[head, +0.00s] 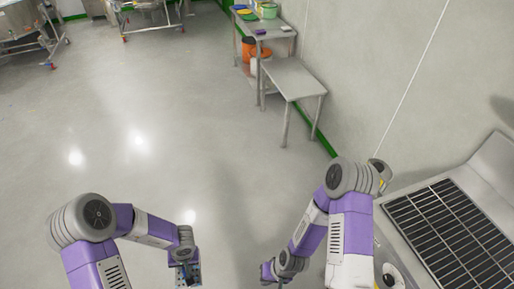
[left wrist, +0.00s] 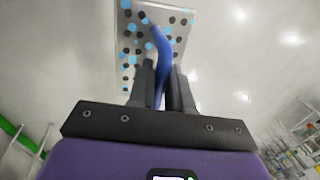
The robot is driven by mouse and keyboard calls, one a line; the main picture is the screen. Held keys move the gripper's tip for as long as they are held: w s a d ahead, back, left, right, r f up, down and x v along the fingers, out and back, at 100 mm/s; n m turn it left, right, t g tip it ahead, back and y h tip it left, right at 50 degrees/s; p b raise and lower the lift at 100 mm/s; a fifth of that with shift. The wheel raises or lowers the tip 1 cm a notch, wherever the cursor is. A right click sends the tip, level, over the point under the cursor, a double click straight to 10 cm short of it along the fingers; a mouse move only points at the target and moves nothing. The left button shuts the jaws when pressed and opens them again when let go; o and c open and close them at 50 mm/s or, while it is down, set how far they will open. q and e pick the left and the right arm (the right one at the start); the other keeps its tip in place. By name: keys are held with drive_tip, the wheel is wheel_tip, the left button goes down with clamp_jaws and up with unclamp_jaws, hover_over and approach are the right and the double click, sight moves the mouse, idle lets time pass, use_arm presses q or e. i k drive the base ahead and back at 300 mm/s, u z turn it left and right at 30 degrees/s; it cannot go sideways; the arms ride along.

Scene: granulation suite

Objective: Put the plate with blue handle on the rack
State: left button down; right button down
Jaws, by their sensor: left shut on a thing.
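In the left wrist view, my left gripper (left wrist: 163,88) is shut on the blue handle (left wrist: 162,48) of a plate. The plate (left wrist: 135,45) is a grey panel with blue and black dots, held beyond the fingertips. In the head view, my left gripper (head: 186,272) is low in the middle, over the floor, with a small part of the plate showing at it. My right gripper (head: 270,274) is at the lower edge; its fingers are too small to read. A black wire rack (head: 450,232) lies on the steel counter at the right, well apart from the plate.
The steel counter (head: 395,240) runs along the right, beside my right arm. A low steel table (head: 292,76) stands at the wall, with a taller one (head: 266,28) and an orange bin (head: 249,48) behind it. Wheeled steel equipment is at the far left. The floor (head: 160,110) is clear.

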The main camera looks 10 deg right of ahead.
sight(455, 243)
drive_tip(key=z, duration=3.2)
